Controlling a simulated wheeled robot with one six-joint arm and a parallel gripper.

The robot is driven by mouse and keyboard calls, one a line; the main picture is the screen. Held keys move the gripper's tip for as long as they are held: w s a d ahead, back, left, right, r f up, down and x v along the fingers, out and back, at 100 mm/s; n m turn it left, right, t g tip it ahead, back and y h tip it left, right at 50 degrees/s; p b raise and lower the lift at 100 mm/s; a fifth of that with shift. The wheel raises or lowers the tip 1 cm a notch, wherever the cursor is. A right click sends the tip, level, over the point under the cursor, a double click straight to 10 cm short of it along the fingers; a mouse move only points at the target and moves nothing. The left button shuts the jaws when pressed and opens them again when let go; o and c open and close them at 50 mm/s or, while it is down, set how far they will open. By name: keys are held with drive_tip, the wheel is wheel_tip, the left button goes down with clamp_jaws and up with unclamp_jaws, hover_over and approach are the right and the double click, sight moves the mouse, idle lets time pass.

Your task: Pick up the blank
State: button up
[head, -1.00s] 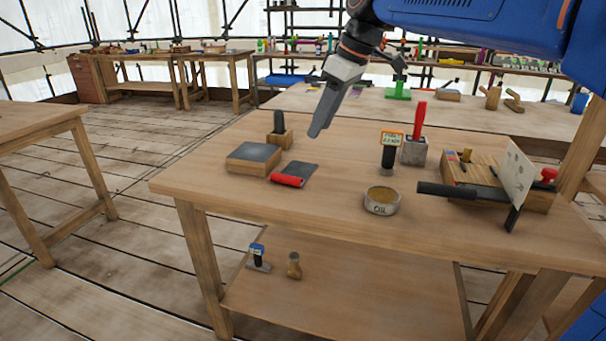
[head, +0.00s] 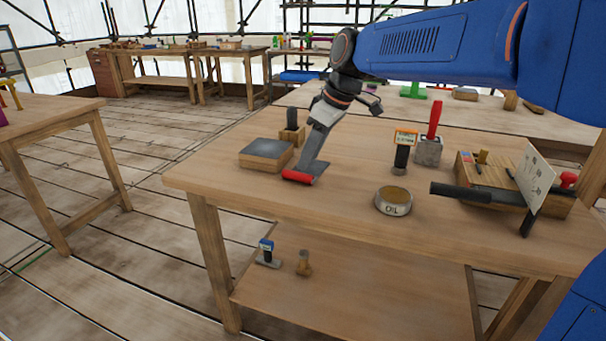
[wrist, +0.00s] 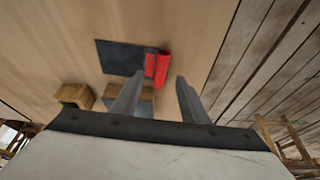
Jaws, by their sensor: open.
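I cannot tell for sure which thing is the blank. A flat dark plate (wrist: 118,57) with a red roll-shaped end (wrist: 157,66) lies on the workbench (head: 240,194). In the head view the red end (head: 298,176) shows, and my gripper hides most of the plate. My gripper (head: 312,165) reaches down over it. In the wrist view my gripper (wrist: 155,85) is open, its two fingers apart with nothing held between them. The red end lies just past the fingertips. A dark upright piece with an orange label (head: 403,150) stands further right.
A wooden block with a grey top (head: 266,153) and a small wooden holder (head: 292,134) stand close left of my gripper. An oil tin (head: 393,202), a red-handled tool (head: 434,120) and a wooden box (head: 484,173) stand right. The bench's front left is clear.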

sight(298, 173)
drive_tip(key=shift+a+x, duration=0.2)
drive_tip(key=shift+x, duration=1.2)
drive_tip(key=shift+a+x, duration=0.15)
drive_tip(key=shift+x, duration=1.25)
drive_tip(key=shift+r, duration=0.2)
drive_tip(key=shift+c, duration=0.6)
clamp_jaws()
